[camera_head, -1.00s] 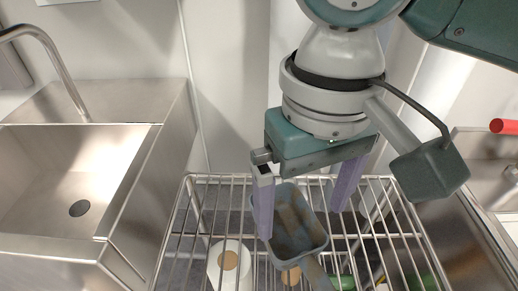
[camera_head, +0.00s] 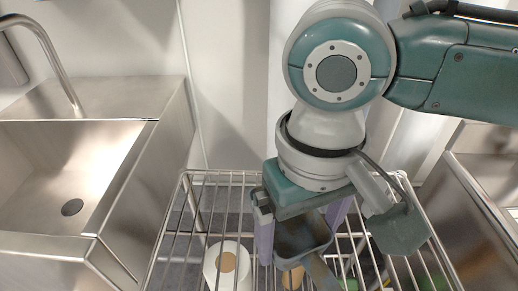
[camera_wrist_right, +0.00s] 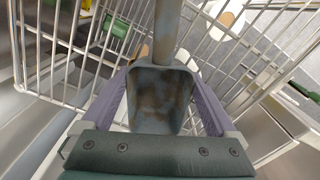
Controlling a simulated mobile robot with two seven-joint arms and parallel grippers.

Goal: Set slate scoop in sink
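The slate scoop (camera_head: 301,238), a grey-blue scoop with brownish smudges inside its bowl, is at the wire rack, its handle pointing toward the bottom of the head view. It also shows in the right wrist view (camera_wrist_right: 160,98). My right gripper (camera_head: 300,242) is over the rack with its two purple fingers on either side of the scoop's bowl. The fingers look spread, with the bowl between them; whether they touch it is unclear. The steel sink (camera_head: 35,165) with a drain and curved tap is empty at the left. My left gripper is not in view.
The wire rack (camera_head: 222,175) stands right of the sink, separated by the sink's side wall. A white roll-like object (camera_head: 213,268) with a tan centre and green items lie low in the rack. Another steel basin (camera_head: 485,180) is at the right edge. A wall stands behind.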

